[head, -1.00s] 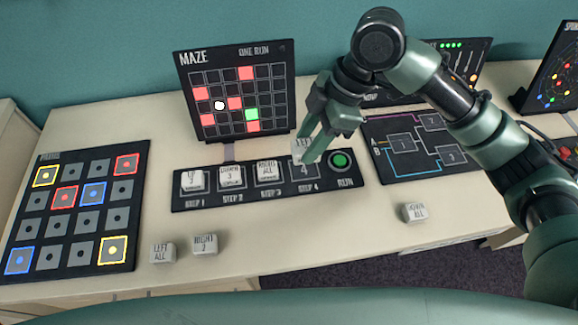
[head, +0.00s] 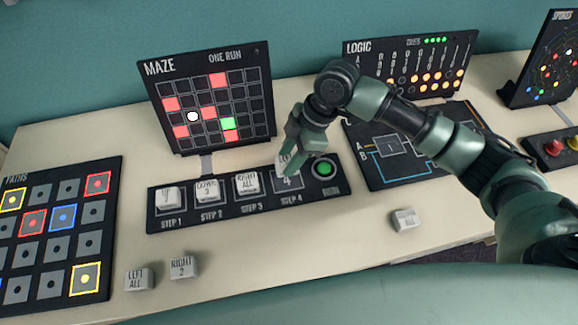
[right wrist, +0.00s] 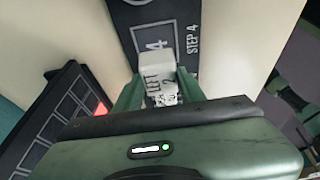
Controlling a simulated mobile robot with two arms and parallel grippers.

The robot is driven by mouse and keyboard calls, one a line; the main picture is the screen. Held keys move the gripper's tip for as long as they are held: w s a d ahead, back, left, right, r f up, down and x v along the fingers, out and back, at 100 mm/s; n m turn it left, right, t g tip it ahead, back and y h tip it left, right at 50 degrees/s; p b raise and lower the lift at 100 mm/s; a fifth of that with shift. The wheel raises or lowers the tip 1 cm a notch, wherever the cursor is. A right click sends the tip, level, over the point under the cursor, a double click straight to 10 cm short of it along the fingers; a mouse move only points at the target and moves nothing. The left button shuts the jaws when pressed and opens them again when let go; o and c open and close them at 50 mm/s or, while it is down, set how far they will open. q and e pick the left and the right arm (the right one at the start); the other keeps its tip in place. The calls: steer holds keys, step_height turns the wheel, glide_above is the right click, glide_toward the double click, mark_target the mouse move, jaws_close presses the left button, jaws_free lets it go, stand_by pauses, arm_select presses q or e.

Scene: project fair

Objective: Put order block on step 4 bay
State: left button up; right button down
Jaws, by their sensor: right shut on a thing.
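My right gripper (head: 292,162) is shut on a white order block (head: 286,158) at the step 4 bay (head: 288,184). The right wrist view shows the block (right wrist: 157,72), lettered LEFT 2, between the fingers and beside the bay's printed 4 (right wrist: 152,38). In the head view the fingers hide part of the block, and it covers the back part of the bay. I cannot tell whether it touches the strip. White blocks sit in step 1 (head: 167,197), step 2 (head: 207,190) and step 3 (head: 247,183). My left gripper is not in view.
The maze panel (head: 208,100) stands behind the strip. The green run button (head: 324,168) is just right of step 4. Loose blocks lie in front: LEFT ALL (head: 139,278), RIGHT 2 (head: 183,266) and another (head: 405,219). The paths board (head: 50,240) is at left.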

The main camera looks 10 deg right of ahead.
steer(key=shift+f, duration=2.45)
steer(key=shift+f, duration=0.1)
steer(key=c, duration=0.9)
jaws_free()
steer(key=shift+o, duration=0.2)
steer(key=v, duration=1.2)
steer(key=shift+b, duration=0.35)
